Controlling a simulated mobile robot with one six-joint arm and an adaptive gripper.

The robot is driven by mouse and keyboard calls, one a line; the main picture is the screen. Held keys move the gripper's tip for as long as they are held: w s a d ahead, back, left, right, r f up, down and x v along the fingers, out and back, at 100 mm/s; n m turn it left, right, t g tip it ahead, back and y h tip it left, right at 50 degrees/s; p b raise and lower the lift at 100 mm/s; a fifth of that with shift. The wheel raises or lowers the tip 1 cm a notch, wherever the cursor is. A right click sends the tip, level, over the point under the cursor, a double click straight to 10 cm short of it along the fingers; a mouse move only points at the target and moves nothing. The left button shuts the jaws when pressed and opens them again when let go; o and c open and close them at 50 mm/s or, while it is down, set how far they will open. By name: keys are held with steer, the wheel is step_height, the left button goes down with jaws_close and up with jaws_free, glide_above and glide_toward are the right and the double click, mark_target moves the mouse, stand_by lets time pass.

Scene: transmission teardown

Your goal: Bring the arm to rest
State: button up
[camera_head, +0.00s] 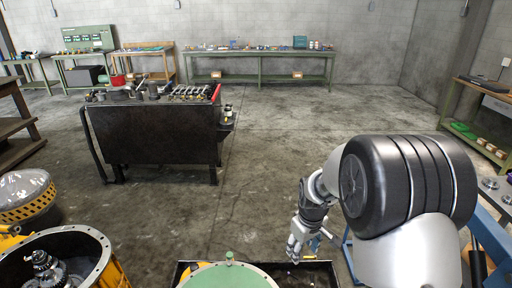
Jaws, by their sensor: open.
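My arm is raised at the right of the head view, with a large black and grey joint toward the camera. My gripper (297,246) hangs below it, pointing down, near the dark tray at the bottom edge. It is open and I see nothing held in it. The fingertips are small in the picture, and the arm hides part of what lies behind.
A yellow housing (112,262) with gears inside stands at the lower left. A green round part (230,275) lies by the dark tray (322,268). A blue frame (347,262) is close right of my gripper. A black tool cart (150,135) stands beyond; the middle floor is clear.

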steer(key=s+r+m+t, duration=0.2)
steer(key=s+r+m, duration=0.1)
steer(key=s+r, duration=1.2)
steer(key=s+r+m+t, duration=0.1)
steer(key=s+r+m, duration=0.2)
steer(key=s, duration=1.1)
step_height(320, 180, up, 2)
steer(key=shift+r, duration=0.2)
steer(key=shift+d, duration=0.1)
